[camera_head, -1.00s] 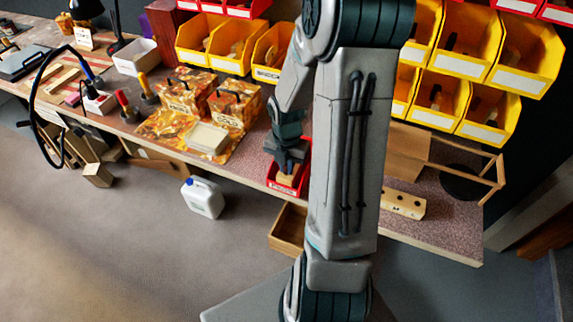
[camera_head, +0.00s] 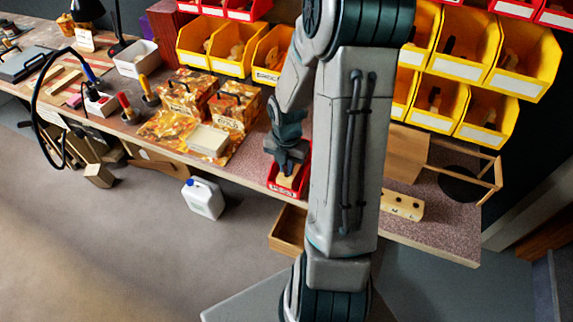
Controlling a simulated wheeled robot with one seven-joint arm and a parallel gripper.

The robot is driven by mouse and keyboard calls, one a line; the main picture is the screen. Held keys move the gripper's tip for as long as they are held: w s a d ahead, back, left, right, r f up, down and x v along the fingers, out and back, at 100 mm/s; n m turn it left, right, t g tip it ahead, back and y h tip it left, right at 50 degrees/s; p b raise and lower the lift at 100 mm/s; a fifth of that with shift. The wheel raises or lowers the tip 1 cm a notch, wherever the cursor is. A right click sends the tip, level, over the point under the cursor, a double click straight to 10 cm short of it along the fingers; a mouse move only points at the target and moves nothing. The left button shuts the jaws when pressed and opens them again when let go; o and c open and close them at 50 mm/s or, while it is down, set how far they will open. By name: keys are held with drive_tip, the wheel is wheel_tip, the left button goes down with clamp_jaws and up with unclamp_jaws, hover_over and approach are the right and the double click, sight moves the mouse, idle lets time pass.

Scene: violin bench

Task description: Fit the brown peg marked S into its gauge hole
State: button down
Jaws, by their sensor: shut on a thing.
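My gripper (camera_head: 291,163) points down into a small red bin (camera_head: 273,184) at the front edge of the bench. It is shut on a small brown piece (camera_head: 288,181), taken as the peg, which shows between and below the fingers. The piece is small and partly hidden by the fingers, so its S mark cannot be read. The pale wooden gauge block (camera_head: 402,206) lies on the bench to the right of my arm. It has dark holes and the letters M and L showing; its left end, with any S hole, is hidden behind my arm.
My arm's large upright link hides the bench between the red bin and the gauge block. A wooden frame (camera_head: 432,150) stands behind the block. Orange patterned boxes (camera_head: 238,106) stand left of the bin. Yellow bins (camera_head: 463,60) hang above. Bench right of the block is clear.

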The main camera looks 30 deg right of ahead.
drive_tip(key=shift+r, duration=0.15)
idle(0.3)
drive_tip(key=shift+r+p, duration=1.7)
drive_tip(key=shift+p, duration=0.3)
wheel_tip(320, 180, up, 7)
drive_tip(key=p, duration=0.7)
drive_tip(key=shift+p, duration=0.3)
drive_tip(key=shift+w+f, duration=0.1)
